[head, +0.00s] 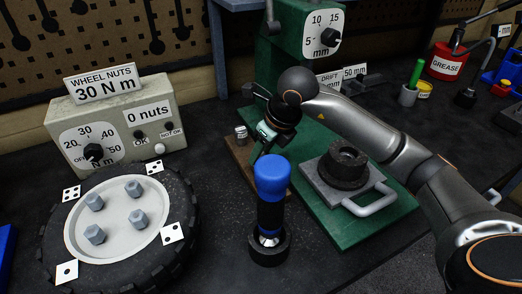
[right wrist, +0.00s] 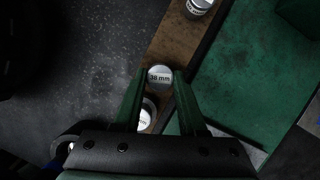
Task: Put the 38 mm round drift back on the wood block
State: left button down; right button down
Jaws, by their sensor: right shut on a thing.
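My right gripper (head: 258,148) reaches in from the right, pointing down over the wood block (head: 237,162). In the right wrist view its two green fingers (right wrist: 160,84) are shut on the 38 mm drift (right wrist: 160,77), a round silver piece with its label facing up. The drift is over the brown wood block (right wrist: 172,42); whether it touches the block I cannot tell. A second round drift (right wrist: 147,112) is partly hidden by the fingers, and another drift (right wrist: 200,6) is at the block's far end. My left gripper is not in view.
The green press (head: 290,70) stands behind, its base plate carrying a grey plate with a black hub (head: 347,165) and handle. A blue-topped tool (head: 271,180) stands close in front of the block. A wheel (head: 118,215) and torque box (head: 120,125) are at the left.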

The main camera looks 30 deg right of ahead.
jog(key=shift+r, duration=0.1)
jog(key=shift+c, duration=2.3)
grip_release()
jog(key=shift+f, duration=0.2)
jog(key=shift+r, duration=0.1)
jog(key=shift+r, duration=0.25)
jog(key=v, duration=1.1)
jog(key=shift+s+r, duration=0.25)
jog(key=shift+r, duration=0.05)
